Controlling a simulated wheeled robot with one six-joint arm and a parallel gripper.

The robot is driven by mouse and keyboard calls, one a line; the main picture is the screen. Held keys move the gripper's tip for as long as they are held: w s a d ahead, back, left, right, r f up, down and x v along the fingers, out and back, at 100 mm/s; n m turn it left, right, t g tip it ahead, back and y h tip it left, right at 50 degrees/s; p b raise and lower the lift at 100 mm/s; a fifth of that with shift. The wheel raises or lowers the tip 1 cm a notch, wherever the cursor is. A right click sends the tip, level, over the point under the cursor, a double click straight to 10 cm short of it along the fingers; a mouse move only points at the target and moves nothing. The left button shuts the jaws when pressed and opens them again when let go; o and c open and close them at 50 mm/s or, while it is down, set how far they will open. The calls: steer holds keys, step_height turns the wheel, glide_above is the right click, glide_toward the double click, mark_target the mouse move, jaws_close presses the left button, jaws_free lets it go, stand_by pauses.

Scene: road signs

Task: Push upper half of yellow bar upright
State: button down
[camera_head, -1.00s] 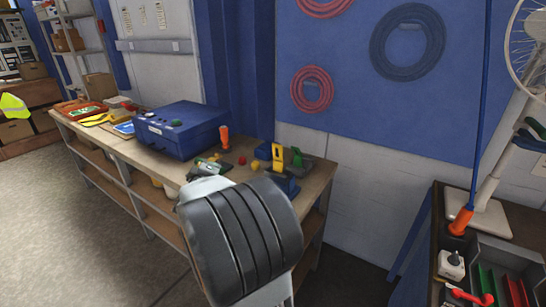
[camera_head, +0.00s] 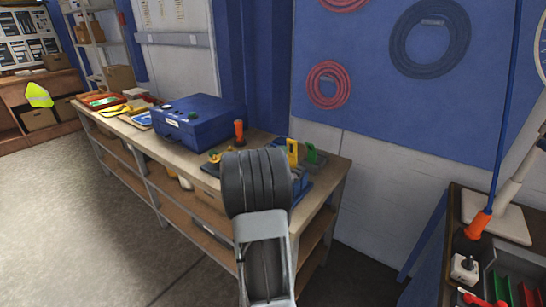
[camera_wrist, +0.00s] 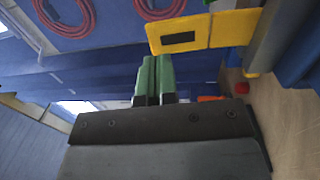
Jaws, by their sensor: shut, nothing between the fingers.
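The yellow bar (camera_head: 292,151) stands at the right end of the workbench, by a blue part (camera_head: 306,184). In the wrist view the picture is rolled, with the bench at right. There the bar's upper half (camera_wrist: 190,28), with a dark slot, reaches away from the bench, and its lower half (camera_wrist: 235,27) joins it at a seam. The halves look nearly in line; I cannot tell the exact tilt. My gripper (camera_wrist: 154,66) is shut and empty, its green fingers together beside the upper half, apparently without touching.
A blue case (camera_head: 198,121) and an orange handle (camera_head: 239,130) stand on the workbench (camera_head: 150,142). A red ball (camera_wrist: 242,87) lies near the bar. A green object (camera_head: 313,158) is just right of it. Floor at left (camera_head: 80,220) is clear.

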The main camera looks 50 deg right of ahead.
mark_target(291, 143)
steer(key=shift+d+r+p, duration=0.1)
steer(key=shift+d+p, duration=0.3)
steer(key=shift+d, duration=1.5)
